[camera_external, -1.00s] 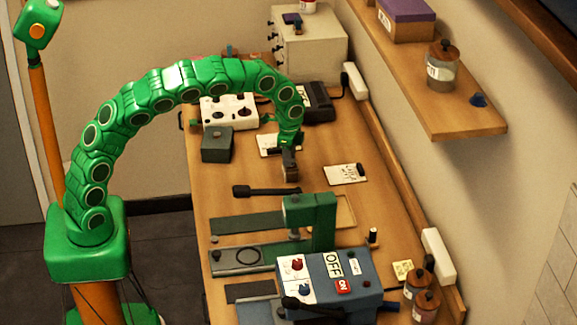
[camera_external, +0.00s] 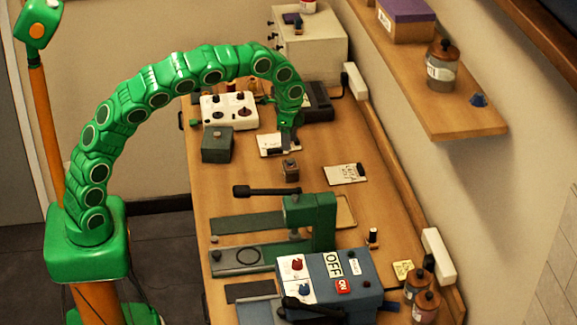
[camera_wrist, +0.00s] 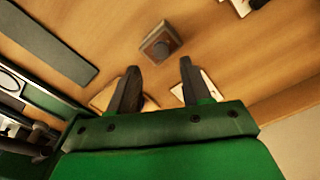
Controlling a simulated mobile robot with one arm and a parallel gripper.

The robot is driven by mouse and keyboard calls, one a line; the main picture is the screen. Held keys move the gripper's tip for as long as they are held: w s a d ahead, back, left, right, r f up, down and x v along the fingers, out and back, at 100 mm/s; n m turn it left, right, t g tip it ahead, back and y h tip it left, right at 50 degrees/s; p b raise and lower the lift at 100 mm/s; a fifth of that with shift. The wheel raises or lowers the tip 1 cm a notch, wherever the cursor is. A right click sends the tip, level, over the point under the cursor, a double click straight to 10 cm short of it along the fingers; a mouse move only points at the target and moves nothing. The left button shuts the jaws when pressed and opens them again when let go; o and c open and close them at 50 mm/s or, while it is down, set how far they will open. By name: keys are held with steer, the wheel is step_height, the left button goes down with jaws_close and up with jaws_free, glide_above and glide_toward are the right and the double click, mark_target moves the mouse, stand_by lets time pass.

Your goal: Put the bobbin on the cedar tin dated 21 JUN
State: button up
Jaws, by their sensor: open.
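A small square brown tin (camera_external: 290,174) stands on the wooden table; it also shows in the wrist view (camera_wrist: 150,54). A small grey round piece (camera_wrist: 162,47) sits on its top; I cannot tell whether this is the bobbin or a knob. No date is legible on the tin. My gripper (camera_external: 286,147) is open and empty, above and behind the tin in the external view. In the wrist view its two fingers (camera_wrist: 158,70) are spread apart, and the tin lies beyond their tips, untouched. A larger dark grey-green box (camera_external: 217,147) with a small piece on top stands to the left.
White cards lie under my gripper and to the right (camera_external: 345,174).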

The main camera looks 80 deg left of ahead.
steer(key=shift+r, duration=2.6)
steer(key=shift+s, duration=0.1)
